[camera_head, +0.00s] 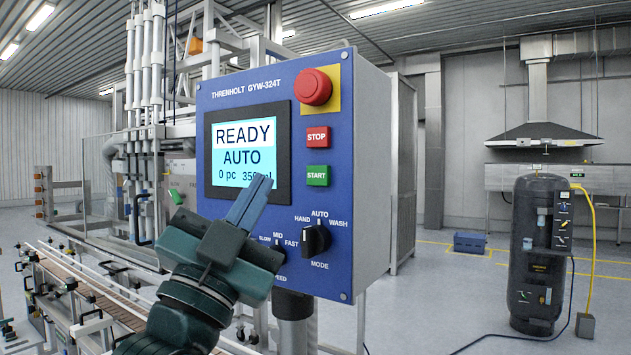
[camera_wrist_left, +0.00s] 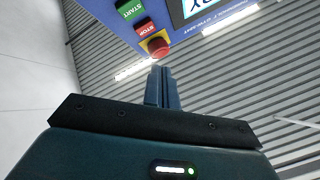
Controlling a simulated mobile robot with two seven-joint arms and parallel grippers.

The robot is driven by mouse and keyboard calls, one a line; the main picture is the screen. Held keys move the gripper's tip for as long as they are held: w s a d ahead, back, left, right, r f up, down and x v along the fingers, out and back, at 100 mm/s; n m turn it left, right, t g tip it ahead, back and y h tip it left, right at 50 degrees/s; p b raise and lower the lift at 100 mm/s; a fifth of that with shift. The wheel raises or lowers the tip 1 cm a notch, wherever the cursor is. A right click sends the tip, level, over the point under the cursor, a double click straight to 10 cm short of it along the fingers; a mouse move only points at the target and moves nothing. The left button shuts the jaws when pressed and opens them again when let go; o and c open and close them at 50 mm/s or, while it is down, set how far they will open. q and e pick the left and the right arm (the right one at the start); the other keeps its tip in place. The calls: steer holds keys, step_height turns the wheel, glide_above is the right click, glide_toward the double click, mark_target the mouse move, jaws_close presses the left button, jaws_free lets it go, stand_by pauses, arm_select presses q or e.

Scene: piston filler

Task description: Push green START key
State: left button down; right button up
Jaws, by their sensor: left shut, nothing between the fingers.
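The green START key (camera_head: 317,176) is on the blue control panel (camera_head: 225,110), below the red STOP key (camera_head: 317,137). In the left wrist view the START key (camera_wrist_left: 130,10) shows near the top edge, with the STOP key (camera_wrist_left: 146,29) beside it. My left gripper (camera_head: 262,184) is shut and empty, in front of the panel. In the head view its fingertips lie left of and slightly below the START key, over the screen's lower edge. They appear apart from the key; the exact gap to the panel is hard to tell. My right gripper is not in view.
A red mushroom button (camera_head: 313,86) on a yellow plate sits above the STOP key. A black MODE knob (camera_head: 315,239) is below START. The screen (camera_head: 245,144) reads READY, AUTO. My left gripper partly covers the SPEED knob. A conveyor (camera_head: 85,290) runs at lower left.

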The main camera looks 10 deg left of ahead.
mark_target(317, 175)
arm_select(q)
steer(key=shift+s+r, duration=0.25)
steer(key=shift+r, duration=0.2)
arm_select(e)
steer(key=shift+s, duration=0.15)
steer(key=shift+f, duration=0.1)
arm_select(q)
steer(key=shift+w+d, duration=0.5)
steer(key=shift+w, duration=0.9)
steer(key=shift+w+d, duration=0.5)
steer(key=shift+w, duration=0.85)
steer(key=shift+w+d, duration=0.5)
steer(key=shift+w, duration=0.9)
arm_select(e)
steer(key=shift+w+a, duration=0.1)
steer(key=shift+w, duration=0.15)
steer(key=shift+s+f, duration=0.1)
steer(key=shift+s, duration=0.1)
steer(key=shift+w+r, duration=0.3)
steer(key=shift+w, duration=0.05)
